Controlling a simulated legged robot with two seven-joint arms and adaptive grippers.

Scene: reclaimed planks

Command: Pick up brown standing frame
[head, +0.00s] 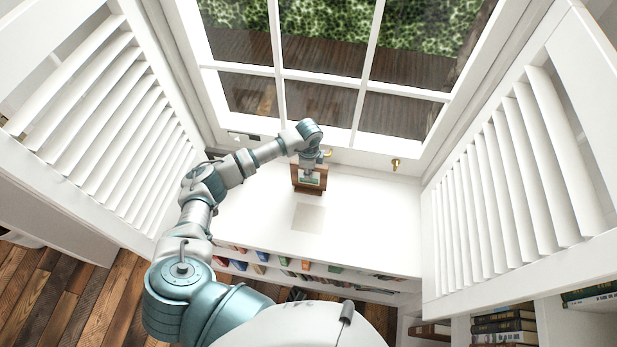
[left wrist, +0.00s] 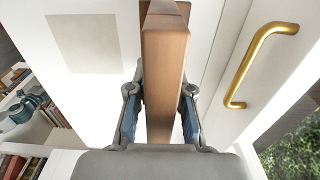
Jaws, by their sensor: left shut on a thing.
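The brown standing frame (head: 299,186) is upright on the white window seat in the head view, below the window. In the left wrist view the frame (left wrist: 165,70) is seen from above as a brown wooden bar running up the middle. My left gripper (head: 309,170) reaches down on it from above. In the left wrist view its two blue-padded fingers (left wrist: 160,115) stand on either side of the frame and are shut on it. The frame's lower part is hidden in the left wrist view. My right gripper is in neither view.
The white window seat (head: 365,226) is mostly clear, with a pale grey square (head: 309,218) in front of the frame. Louvred shutters stand at left (head: 110,120) and right (head: 520,170). A brass handle (left wrist: 258,65) is close by the gripper. Bookshelves are below.

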